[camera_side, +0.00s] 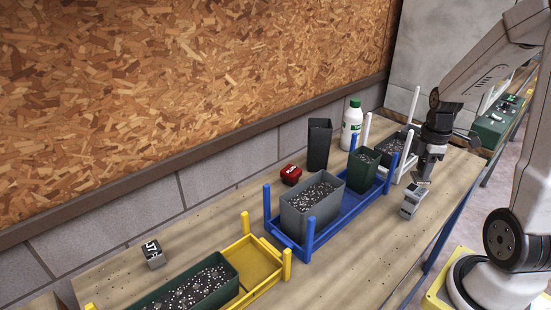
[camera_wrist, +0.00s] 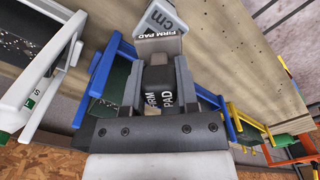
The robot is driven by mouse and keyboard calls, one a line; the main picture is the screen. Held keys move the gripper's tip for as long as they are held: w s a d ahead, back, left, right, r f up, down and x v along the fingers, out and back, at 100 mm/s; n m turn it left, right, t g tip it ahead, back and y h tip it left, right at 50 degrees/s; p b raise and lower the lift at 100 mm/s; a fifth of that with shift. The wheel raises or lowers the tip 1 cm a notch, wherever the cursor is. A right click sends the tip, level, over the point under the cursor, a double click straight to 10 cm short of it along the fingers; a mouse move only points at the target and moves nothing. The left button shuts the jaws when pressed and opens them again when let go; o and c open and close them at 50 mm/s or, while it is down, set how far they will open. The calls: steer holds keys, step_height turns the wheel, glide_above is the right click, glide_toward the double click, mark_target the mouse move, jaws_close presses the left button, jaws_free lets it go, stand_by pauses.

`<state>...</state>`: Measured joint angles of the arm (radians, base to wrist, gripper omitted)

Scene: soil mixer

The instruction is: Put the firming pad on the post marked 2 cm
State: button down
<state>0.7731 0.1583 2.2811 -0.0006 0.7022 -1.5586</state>
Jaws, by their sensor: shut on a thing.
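My gripper (camera_side: 432,160) is at the right part of the bench, pointing down. In the wrist view my gripper (camera_wrist: 158,62) is shut on the firming pad (camera_wrist: 158,45), a grey piece with a dark middle and white FIRM PAD lettering. The pad is small and partly hidden by the fingers in the side view. A grey post (camera_side: 411,203) stands on the bench just below and left of the gripper. I cannot tell whether pad and post touch.
A blue tray (camera_side: 330,232) with two soil bins is left of the gripper. A white rack (camera_side: 366,128) with a bin and a white bottle (camera_side: 351,125) stand behind.

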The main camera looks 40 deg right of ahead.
steer(key=shift+f, duration=1.55)
steer(key=shift+f, duration=0.1)
steer(key=shift+c, duration=1.8)
jaws_free()
steer(key=shift+r, duration=6.15)
steer(key=shift+w+a+f, duration=0.1)
